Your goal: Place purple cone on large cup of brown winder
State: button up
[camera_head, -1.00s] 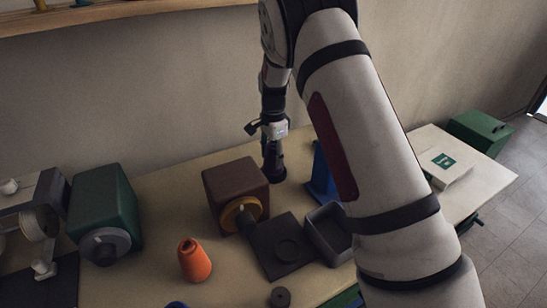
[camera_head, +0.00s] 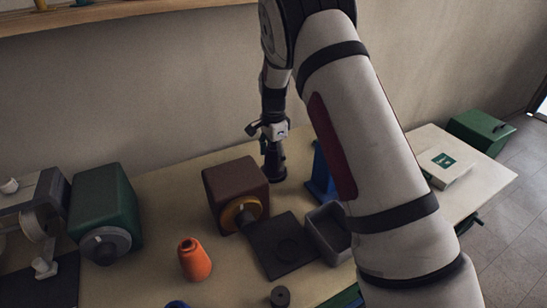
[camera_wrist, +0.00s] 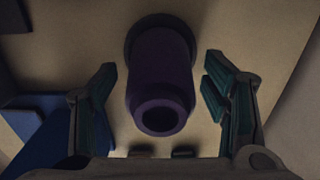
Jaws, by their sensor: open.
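The purple cone (camera_wrist: 160,75) stands on the table in the wrist view, its open end facing the camera and a wider rim at its far end. It shows as a dark upright shape in the head view (camera_head: 273,168). My gripper (camera_wrist: 160,95) is open, one green-padded finger on each side of the cone, with a visible gap on both sides. In the head view my gripper (camera_head: 269,135) is above the cone, behind the brown winder. The brown winder (camera_head: 232,185) is a brown box with an ochre cup (camera_head: 233,214) on its front. The cup's inside is hard to make out.
An orange cone (camera_head: 194,260) stands in front, left of a dark square pad (camera_head: 283,248). A grey tray (camera_head: 326,237) and blue stand (camera_head: 320,178) lie to the right. A green winder (camera_head: 104,205) is at left. A small dark ring (camera_head: 280,297) lies in front.

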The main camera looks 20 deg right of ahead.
notch_tip(320, 180, up, 11)
jog(key=shift+r+b, duration=0.1)
jog(key=shift+b, duration=0.2)
jog(key=shift+s+r, duration=0.1)
jog(key=shift+r, duration=0.25)
jog(key=s+r+n+t+y, duration=0.1)
jog(key=s+r+n, duration=0.3)
jog(key=s+r, duration=0.45)
jog(key=s+r+n+t, duration=0.1)
jog(key=s+r+n, duration=0.4)
jog(key=s, duration=0.7)
jog(key=s+f+n+t+h, duration=0.1)
jog(key=s+n, duration=0.5)
jog(key=s, duration=1.4)
jog(key=shift+d+f+n, duration=0.15)
jog(key=shift+f+n, duration=0.25)
jog(key=shift+s, duration=0.1)
